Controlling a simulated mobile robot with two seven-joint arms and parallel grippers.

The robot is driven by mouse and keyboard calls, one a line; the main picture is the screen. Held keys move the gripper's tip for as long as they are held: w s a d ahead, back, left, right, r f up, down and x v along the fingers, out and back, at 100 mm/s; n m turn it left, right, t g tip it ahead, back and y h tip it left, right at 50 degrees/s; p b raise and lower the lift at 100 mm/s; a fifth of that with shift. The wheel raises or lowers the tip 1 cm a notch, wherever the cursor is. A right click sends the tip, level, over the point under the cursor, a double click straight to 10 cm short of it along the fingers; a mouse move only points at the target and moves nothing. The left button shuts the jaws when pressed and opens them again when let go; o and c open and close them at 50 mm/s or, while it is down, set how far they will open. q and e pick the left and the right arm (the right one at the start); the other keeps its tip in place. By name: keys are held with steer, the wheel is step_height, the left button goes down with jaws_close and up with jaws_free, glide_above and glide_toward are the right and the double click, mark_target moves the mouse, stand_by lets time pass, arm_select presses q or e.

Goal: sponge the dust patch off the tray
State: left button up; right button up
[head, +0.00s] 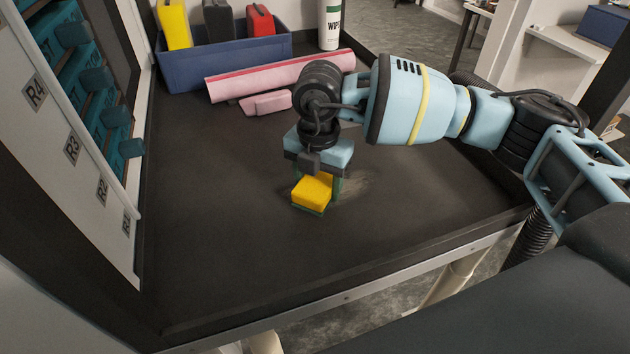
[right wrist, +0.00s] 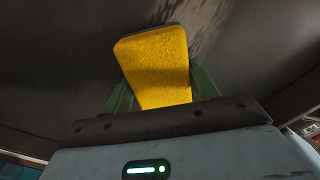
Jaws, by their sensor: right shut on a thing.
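My right gripper (head: 318,185) is shut on a yellow sponge (head: 312,190) with a green underside. The sponge is at the black tray (head: 230,240), low over its surface or touching it; I cannot tell which. In the right wrist view the sponge (right wrist: 160,62) sits between the two green fingers. A pale, smeared dust patch (head: 352,186) lies on the tray just right of the sponge, partly hidden by the gripper. It also shows in the right wrist view (right wrist: 203,22), beyond the sponge. My left gripper is not in view.
A blue bin (head: 225,62) with yellow, black and red items stands at the back left. A pink roll (head: 280,75), a small pink block (head: 266,103) and a wipes canister (head: 330,25) are near it. A rack (head: 85,150) with labelled slots borders the left. The tray's front is clear.

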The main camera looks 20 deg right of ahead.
mark_target(352, 186)
steer(key=shift+d+f+p, duration=0.15)
steer(key=shift+d+p, duration=0.25)
steer(key=shift+d, duration=1.1)
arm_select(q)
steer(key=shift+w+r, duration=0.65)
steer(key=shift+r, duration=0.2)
arm_select(e)
steer(key=shift+s+d+f, duration=0.1)
steer(key=shift+d+f, duration=0.1)
steer(key=shift+d, duration=0.05)
steer(key=shift+d, duration=0.1)
steer(key=shift+d+p, duration=0.55)
steer(key=shift+d, duration=1.1)
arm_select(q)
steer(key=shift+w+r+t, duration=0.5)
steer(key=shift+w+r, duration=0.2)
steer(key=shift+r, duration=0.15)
arm_select(e)
steer(key=shift+d, duration=0.1)
steer(key=shift+d+r, duration=0.1)
steer(key=shift+d, duration=1.1)
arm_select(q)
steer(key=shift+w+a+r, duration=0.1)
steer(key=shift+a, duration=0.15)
arm_select(e)
steer(key=shift+d+r, duration=0.15)
steer(key=shift+d, duration=0.1)
